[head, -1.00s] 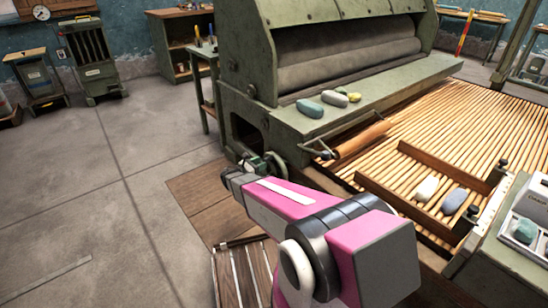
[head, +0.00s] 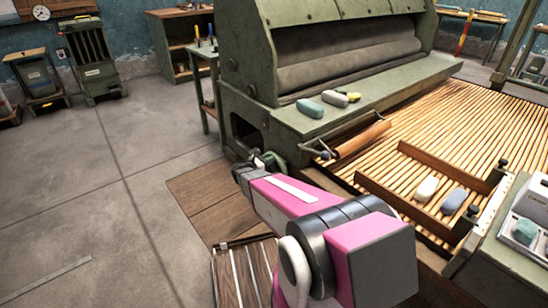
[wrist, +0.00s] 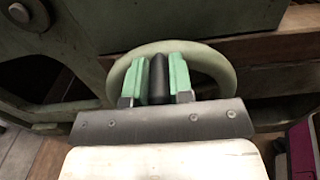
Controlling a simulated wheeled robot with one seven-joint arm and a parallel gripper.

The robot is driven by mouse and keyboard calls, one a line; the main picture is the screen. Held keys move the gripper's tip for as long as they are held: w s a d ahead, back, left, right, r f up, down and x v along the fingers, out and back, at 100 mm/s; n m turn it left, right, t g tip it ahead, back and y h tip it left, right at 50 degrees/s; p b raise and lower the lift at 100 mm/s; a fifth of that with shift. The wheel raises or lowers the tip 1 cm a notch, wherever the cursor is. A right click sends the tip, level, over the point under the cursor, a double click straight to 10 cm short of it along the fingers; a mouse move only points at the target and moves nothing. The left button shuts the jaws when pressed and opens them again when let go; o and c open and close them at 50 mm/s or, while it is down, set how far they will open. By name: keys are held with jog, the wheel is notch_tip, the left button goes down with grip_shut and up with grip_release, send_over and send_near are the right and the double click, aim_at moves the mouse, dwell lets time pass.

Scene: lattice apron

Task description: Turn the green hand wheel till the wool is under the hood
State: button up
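The pale green hand wheel (wrist: 222,68) is on the near side of the green machine. In the wrist view my gripper (wrist: 158,75) has its green fingers on both sides of the wheel's black handle (wrist: 158,82), with no clear gap. In the head view my arm hides most of the wheel and the gripper. A white wool lump (head: 427,189) and a blue-grey wool lump (head: 454,201) lie on the slatted lattice (head: 470,130) between wooden rails, out in front of the hood (head: 350,12).
Teal, grey and yellow lumps (head: 309,107) rest on the machine's ledge. A wooden roller (head: 362,139) lies at the lattice edge. Another teal lump (head: 524,231) sits on a scale at the right. A slatted pallet (head: 245,270) is on the floor by my arm; the left floor is open.

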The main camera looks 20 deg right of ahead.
aim_at(282, 167)
jog(key=shift+s+d+f, duration=0.15)
jog(key=shift+s+d, duration=0.1)
jog(key=shift+s, duration=0.35)
jog(key=shift+s+d+f, duration=0.1)
jog(key=shift+s+d, duration=0.15)
jog(key=shift+s, duration=0.3)
jog(key=shift+s+d+f, duration=0.15)
jog(key=shift+s+d, duration=0.1)
jog(key=shift+s, duration=0.35)
jog(key=shift+s+d+f, duration=0.2)
jog(key=shift+s+f, duration=0.2)
jog(key=shift+s, duration=0.1)
jog(key=shift+s+d+f, duration=0.2)
jog(key=shift+s+f, duration=0.15)
jog(key=shift+s, duration=0.15)
jog(key=shift+s+d+f, duration=0.15)
jog(key=shift+s+f, duration=0.2)
jog(key=shift+s, duration=0.05)
jog(key=shift+s+d+f, duration=0.2)
jog(key=shift+s+f, duration=0.25)
jog(key=shift+f, duration=0.35)
jog(key=shift+s+d+f, duration=0.15)
jog(key=shift+s+f, duration=0.25)
jog(key=shift+f, duration=0.4)
